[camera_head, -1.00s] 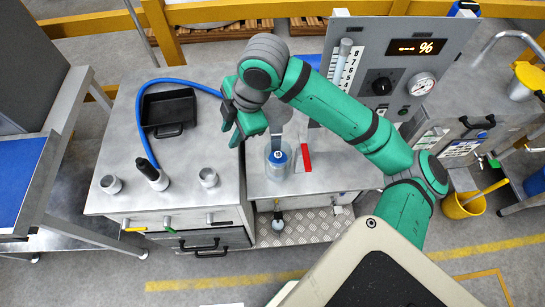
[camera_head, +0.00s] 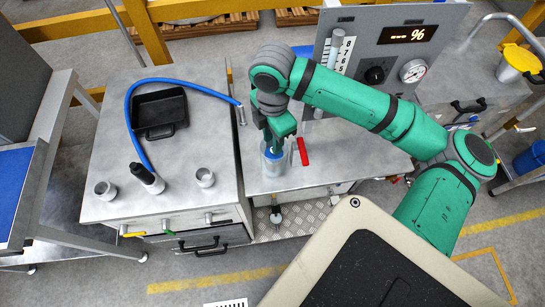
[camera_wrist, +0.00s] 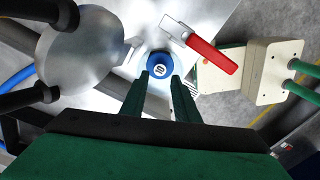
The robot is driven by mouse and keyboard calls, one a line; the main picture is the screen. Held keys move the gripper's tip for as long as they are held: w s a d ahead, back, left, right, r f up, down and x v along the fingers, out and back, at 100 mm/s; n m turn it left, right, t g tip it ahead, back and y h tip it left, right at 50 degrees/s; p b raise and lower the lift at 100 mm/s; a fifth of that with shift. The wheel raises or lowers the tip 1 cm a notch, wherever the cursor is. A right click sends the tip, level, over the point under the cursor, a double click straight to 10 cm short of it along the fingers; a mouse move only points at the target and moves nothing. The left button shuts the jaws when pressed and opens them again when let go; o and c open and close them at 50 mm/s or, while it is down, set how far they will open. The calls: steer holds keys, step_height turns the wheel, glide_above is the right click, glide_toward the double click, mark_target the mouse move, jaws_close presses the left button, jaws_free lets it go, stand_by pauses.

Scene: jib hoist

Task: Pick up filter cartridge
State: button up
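The filter cartridge (camera_head: 274,153) has a round blue top and stands in a clear cylindrical housing (camera_head: 273,168) on the right-hand metal worktop. In the wrist view its blue top (camera_wrist: 158,66) shows a pale mark in the middle. My gripper (camera_head: 273,145) points down right above the cartridge and partly covers it in the head view. In the wrist view its two green fingers (camera_wrist: 161,80) are apart, with the blue top just beyond the tips and nothing between them. Whether a finger touches the cartridge cannot be told.
A red lever (camera_head: 302,151) stands close to the right of the housing; it also shows in the wrist view (camera_wrist: 213,55). A gauge panel (camera_head: 392,50) rises behind. The left worktop holds a black tray (camera_head: 160,112), a blue hose (camera_head: 137,128) and small metal cups (camera_head: 205,177).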

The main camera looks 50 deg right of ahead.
mark_target(274, 157)
steer(key=f, duration=0.3)
steer(key=shift+s+d+f, duration=0.1)
steer(key=shift+d+f, duration=0.15)
steer(key=shift+f, duration=0.55)
jaws_close()
steer(key=shift+a, duration=0.1)
steer(key=shift+r, duration=0.1)
